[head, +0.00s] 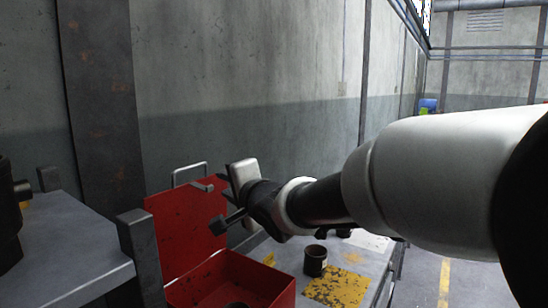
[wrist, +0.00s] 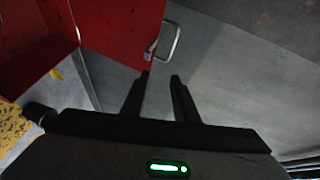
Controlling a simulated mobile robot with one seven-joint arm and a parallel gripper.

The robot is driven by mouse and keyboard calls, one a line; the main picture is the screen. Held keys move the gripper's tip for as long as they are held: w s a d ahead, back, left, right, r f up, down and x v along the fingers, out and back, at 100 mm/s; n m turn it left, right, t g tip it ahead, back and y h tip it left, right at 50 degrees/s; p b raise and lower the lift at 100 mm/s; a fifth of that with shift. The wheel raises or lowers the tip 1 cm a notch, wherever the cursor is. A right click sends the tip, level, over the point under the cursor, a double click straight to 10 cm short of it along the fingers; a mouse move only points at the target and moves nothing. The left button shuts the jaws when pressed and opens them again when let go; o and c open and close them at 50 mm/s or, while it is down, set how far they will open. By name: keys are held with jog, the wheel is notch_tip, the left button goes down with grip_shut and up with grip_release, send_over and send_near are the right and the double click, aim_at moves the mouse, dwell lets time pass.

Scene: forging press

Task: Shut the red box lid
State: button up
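The red box (head: 235,282) sits on a worn metal table in the head view, with its lid (head: 188,235) standing open and upright at the left. A metal loop handle (head: 190,168) sticks up from the lid's top edge. My gripper (head: 219,200) is at the lid's upper right, fingers pointing toward it. In the wrist view, my gripper (wrist: 160,76) is open and empty, with a gap between the fingers. The lid (wrist: 122,35) and its handle (wrist: 172,45) lie just beyond the fingertips. Whether a finger touches the handle I cannot tell.
A dark cup (head: 315,260) stands on the table (head: 362,262) right of the box, near yellow worn paint. A grey bench (head: 60,250) with upright posts is at the left, close to the lid. A concrete wall (head: 250,70) is behind. Open floor lies right.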

jog(key=a+r+y, duration=0.1)
jog(key=a, duration=0.2)
jog(key=p, duration=0.2)
send_near(192, 167)
jog(key=shift+m, duration=0.3)
jog(key=x, duration=0.8)
jog(key=shift+w+a, duration=0.1)
jog(key=shift+a, duration=0.1)
grip_shut()
dwell(0.6)
